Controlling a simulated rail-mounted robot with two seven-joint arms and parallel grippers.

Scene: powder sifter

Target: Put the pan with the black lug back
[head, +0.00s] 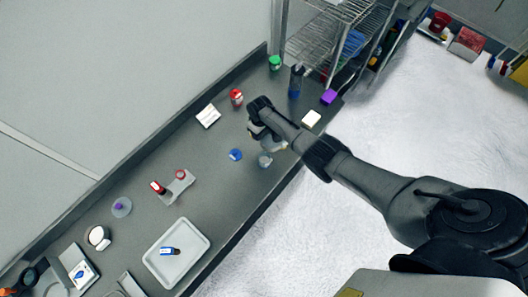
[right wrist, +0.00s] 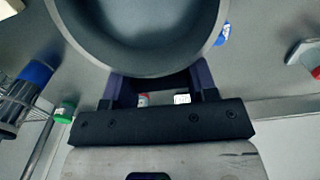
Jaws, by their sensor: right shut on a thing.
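My right gripper (head: 262,116) is over the counter's right part in the head view, with the arm coming in from the right. In the right wrist view the right gripper (right wrist: 157,82) is shut on a round grey pan (right wrist: 140,62) at its near edge. The pan's bowl fills the top of that view and looks empty where it shows. The gripped part and any black lug are hidden between the dark fingers. In the head view the pan is mostly hidden by the gripper and arm. My left gripper is not in view.
A blue disc (head: 235,154) and a small grey round thing (head: 265,160) lie close by. A white tray (head: 203,244) is at front left. A wire rack (head: 330,38) is at the back.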

